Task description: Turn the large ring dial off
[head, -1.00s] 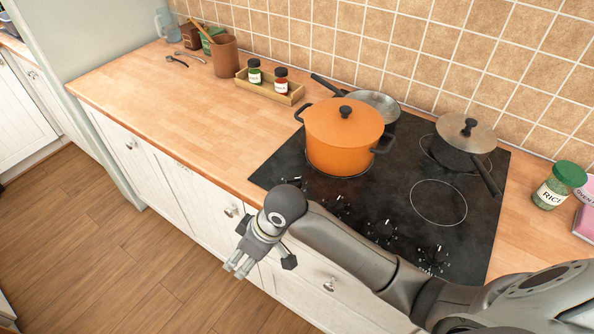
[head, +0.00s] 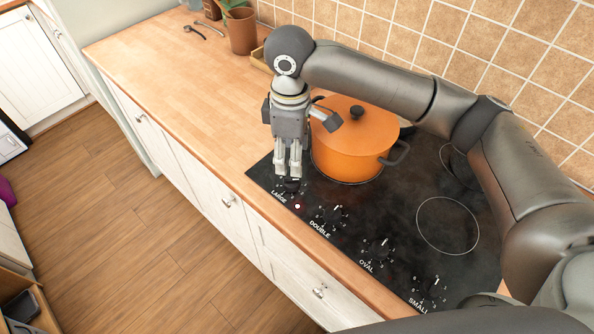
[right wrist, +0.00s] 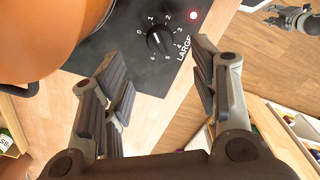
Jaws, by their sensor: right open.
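The large ring dial (right wrist: 157,40) is a black knob on the black hob's front strip, beside the printed word LARGE. Numbers ring it and a red light (right wrist: 193,15) glows beside it; the light also shows in the head view (head: 297,206). I cannot tell which number the dial points to. My right gripper (head: 288,174) hangs fingers-down above the dial, partly hiding it in the head view. In the right wrist view its fingers (right wrist: 163,72) are apart and empty, short of the dial. A small grey gripper, likely my left (right wrist: 290,17), shows far off at top right.
An orange pot (head: 355,140) stands on the hob (head: 400,215) close beside my right gripper. The double (head: 332,216), oval (head: 380,250) and small (head: 430,288) dials run along the hob's front. The wooden counter (head: 185,80) to the left is mostly clear.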

